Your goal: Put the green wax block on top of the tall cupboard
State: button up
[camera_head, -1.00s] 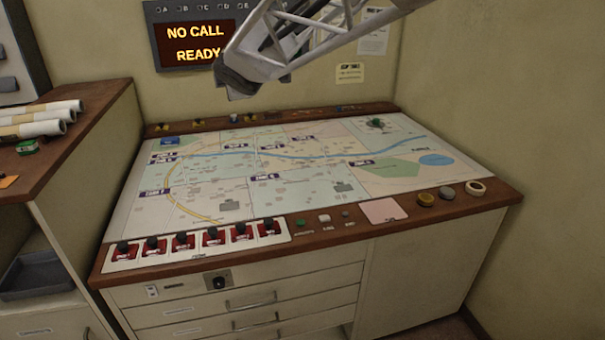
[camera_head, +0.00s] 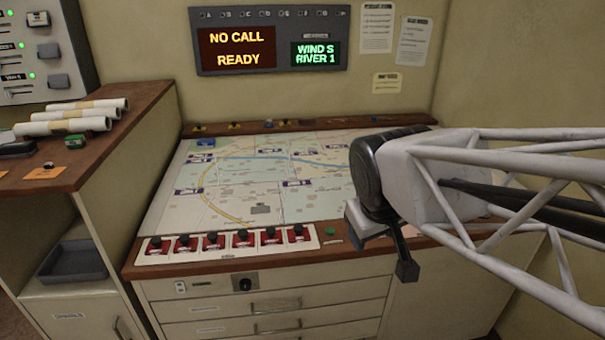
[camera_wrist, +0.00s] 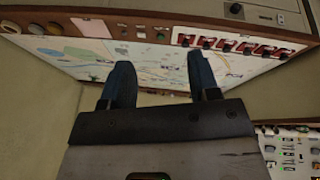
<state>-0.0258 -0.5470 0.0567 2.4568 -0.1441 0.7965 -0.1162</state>
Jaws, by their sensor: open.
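A small green piece (camera_wrist: 93,78) lies on the far right part of the map in the wrist view. It looks like the green wax block, but it is too small to be sure. In the head view my arm hides that part of the map. The tall cupboard (camera_head: 128,142) with a wooden top stands left of the console. My gripper (camera_wrist: 162,82) is open, with nothing between its fingers, above the console. In the head view my gripper (camera_head: 385,240) is over the console's right half, partly turned away.
The map console (camera_head: 165,220) has a row of red switches (camera_head: 240,241) along its front. Paper rolls (camera_head: 75,118), a small green box (camera_head: 75,140) and an orange card (camera_head: 66,172) lie on the cupboard top. A grey tray (camera_head: 75,262) is on a lower shelf.

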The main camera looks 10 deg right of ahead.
jog(key=s+f+m+g+y, duration=0.1)
jog(key=s+f+m, duration=0.1)
jog(key=s, duration=0.5)
jog(key=shift+s+a+f+m+g, duration=0.25)
jog(key=shift+f+m+g, duration=0.15)
jog(key=shift+f, duration=0.4)
dwell(0.3)
